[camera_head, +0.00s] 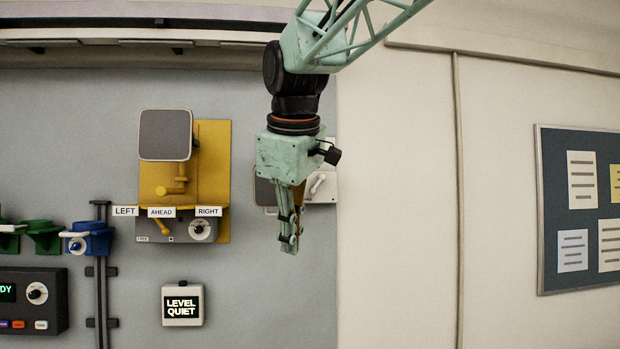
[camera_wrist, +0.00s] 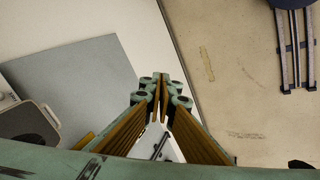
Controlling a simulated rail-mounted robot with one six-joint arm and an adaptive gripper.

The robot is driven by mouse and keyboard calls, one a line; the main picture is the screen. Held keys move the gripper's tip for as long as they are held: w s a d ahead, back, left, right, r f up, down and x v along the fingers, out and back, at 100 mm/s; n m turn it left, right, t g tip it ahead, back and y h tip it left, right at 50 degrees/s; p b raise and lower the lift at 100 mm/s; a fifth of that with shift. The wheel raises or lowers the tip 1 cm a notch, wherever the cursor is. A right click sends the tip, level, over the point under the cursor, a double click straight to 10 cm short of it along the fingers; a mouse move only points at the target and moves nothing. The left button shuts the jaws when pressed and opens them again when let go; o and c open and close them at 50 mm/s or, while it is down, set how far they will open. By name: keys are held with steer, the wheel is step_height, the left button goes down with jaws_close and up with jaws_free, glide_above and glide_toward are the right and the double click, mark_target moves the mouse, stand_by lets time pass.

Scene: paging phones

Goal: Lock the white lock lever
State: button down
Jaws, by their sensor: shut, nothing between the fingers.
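A white lever (camera_head: 317,183) sits on a white wall unit (camera_head: 326,188), just right of my gripper in the head view. The unit is partly hidden behind my gripper, and a dark grey rounded panel (camera_head: 264,192) shows on the gripper's left side. My gripper (camera_head: 289,248) points down in front of the wall, with its tips below the unit. Its fingers are shut and empty, and they also show in the wrist view (camera_wrist: 163,84). Contact with the lever cannot be made out. A dark rounded panel (camera_wrist: 28,122) lies at the left of the wrist view.
A yellow unit (camera_head: 213,165) with a LEFT/AHEAD/RIGHT dial box (camera_head: 174,228) is left of my gripper. Below it is a LEVEL QUIET display (camera_head: 183,303). Blue and green holders (camera_head: 90,238) are further left. The cream wall at right is clear up to a notice board (camera_head: 580,215).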

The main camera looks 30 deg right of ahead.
mark_target(317, 184)
steer(key=w+d+r+n+h+p, duration=0.1)
steer(key=w+d+r+p, duration=0.3)
steer(key=w+r, duration=0.4)
steer(key=w+d+r+n+h+p, duration=0.1)
steer(key=w+d+r+n+p, duration=0.3)
steer(key=w+r, duration=0.4)
steer(key=w+d+r+n+p, duration=0.2)
steer(key=w+r, duration=0.6)
steer(key=w, duration=0.8)
steer(key=shift+d+t+h+p, duration=0.4)
steer(key=shift+d+p, duration=0.6)
steer(key=shift+p, duration=0.65)
steer(key=shift+n+h, duration=0.3)
steer(key=shift+h, duration=0.1)
steer(key=d, duration=0.1)
steer(key=w+d+p, duration=0.1)
steer(key=d, duration=0.2)
steer(key=shift+w+d+r, duration=0.25)
steer(key=shift+d, duration=0.05)
steer(key=shift+d+g+p, duration=0.3)
steer(key=shift+d+g, duration=0.1)
steer(key=shift+d, duration=0.55)
steer(key=shift+w+f, duration=0.1)
steer(key=shift+f, duration=0.05)
steer(key=shift+x, duration=6.85)
steer(key=shift+d, duration=0.2)
